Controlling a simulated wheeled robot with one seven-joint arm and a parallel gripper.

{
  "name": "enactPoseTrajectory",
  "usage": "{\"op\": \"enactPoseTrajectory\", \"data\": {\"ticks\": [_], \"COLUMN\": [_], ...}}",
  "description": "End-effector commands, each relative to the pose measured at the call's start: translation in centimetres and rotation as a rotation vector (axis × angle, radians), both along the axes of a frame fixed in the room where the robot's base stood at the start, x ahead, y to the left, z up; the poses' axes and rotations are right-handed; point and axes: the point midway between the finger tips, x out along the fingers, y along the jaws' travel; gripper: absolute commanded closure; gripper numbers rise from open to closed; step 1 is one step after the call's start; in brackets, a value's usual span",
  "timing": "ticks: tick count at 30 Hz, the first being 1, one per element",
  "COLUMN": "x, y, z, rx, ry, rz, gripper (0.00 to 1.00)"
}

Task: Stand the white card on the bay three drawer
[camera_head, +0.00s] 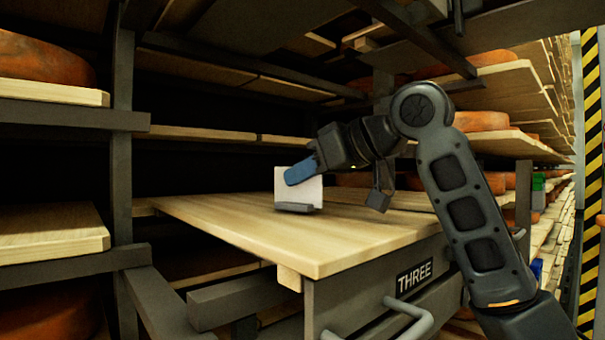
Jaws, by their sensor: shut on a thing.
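The white card (311,192) stands upright in a small grey base (294,208) over the wooden top of the drawer. My gripper (301,171), with blue fingers, is shut on the card at its upper edge. The base looks to be at or just above the board; I cannot tell whether it touches. The bay three drawer (260,240) is a pale wooden board on a grey frame, pulled out, with a dark THREE label (414,277) on its front. A grey handle (408,318) is below the label. My arm covers part of the drawer's right side.
Shelves with orange cheese wheels (42,60) stand on the left, and more cheese wheels (480,121) are on the right. A grey upright post (123,150) is left of the drawer. Dark shelf undersides hang overhead. The board's front and left are bare.

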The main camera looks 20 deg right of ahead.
Motion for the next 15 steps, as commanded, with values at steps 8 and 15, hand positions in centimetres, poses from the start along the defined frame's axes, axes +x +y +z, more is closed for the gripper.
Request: {"op": "enactPoseTrajectory", "data": {"ticks": [8,15], "x": [0.0,0.0], "y": [0.01,0.01], "z": [-0.38,-0.53], "rx": [0.001,0.0], "ry": [0.0,0.0], "rz": [0.0,0.0], "gripper": [1.0,0.83]}}
